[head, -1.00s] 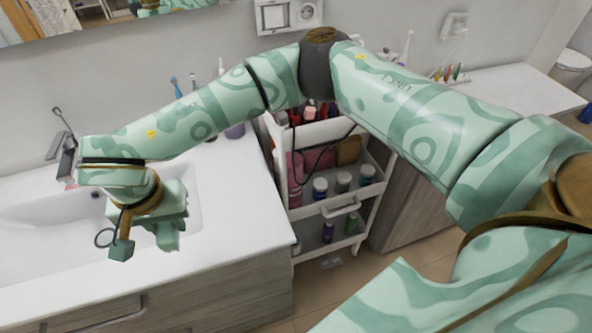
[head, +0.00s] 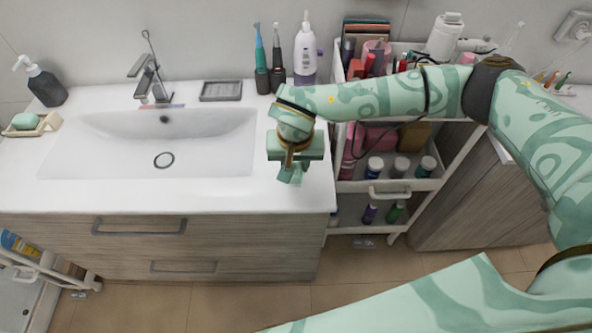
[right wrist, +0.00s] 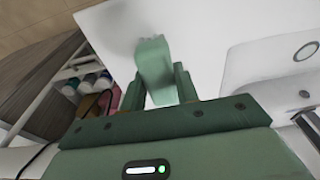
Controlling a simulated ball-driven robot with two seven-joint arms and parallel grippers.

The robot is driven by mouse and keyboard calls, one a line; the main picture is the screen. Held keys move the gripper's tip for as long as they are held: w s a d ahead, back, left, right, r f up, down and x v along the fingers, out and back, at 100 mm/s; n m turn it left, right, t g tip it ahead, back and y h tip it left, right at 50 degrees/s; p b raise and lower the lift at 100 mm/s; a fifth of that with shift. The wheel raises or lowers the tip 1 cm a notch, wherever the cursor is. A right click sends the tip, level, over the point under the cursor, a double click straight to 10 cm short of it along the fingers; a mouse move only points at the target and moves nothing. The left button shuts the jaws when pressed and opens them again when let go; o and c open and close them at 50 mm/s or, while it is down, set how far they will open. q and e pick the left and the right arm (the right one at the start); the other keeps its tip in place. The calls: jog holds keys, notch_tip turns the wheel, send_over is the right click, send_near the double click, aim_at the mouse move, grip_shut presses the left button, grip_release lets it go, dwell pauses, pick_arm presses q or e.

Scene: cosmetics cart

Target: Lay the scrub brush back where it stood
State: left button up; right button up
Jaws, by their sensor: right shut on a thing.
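My right gripper (head: 291,170) hangs over the white counter to the right of the sink basin, its fingers pointing down. In the right wrist view its two fingers (right wrist: 158,88) are shut on a pale green, blocky thing, which I take to be the scrub brush (right wrist: 153,62). The brush sticks out past the fingertips over the white counter (right wrist: 205,25), with a soft shadow beside it. In the head view the brush is hard to tell from the green gripper. I cannot tell whether it touches the counter. My left gripper is not in view.
The sink (head: 190,140) with its tap (head: 150,80) lies to the left. A dark tray (head: 220,91), toothbrushes (head: 262,65) and a white bottle (head: 305,50) stand at the back. A loaded cart (head: 375,188) stands right of the counter. The counter's front strip is clear.

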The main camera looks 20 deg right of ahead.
aim_at(296, 171)
jog(key=shift+d+f, duration=0.1)
jog(key=shift+f, duration=1.55)
jog(key=shift+f, duration=0.15)
jog(key=o, duration=0.9)
jog(key=shift+r, duration=0.25)
jog(key=r, duration=0.4)
jog(key=s+r+p, duration=0.1)
jog(key=r, duration=0.6)
jog(key=shift+s+a+r, duration=0.25)
jog(key=shift+s+r, duration=0.15)
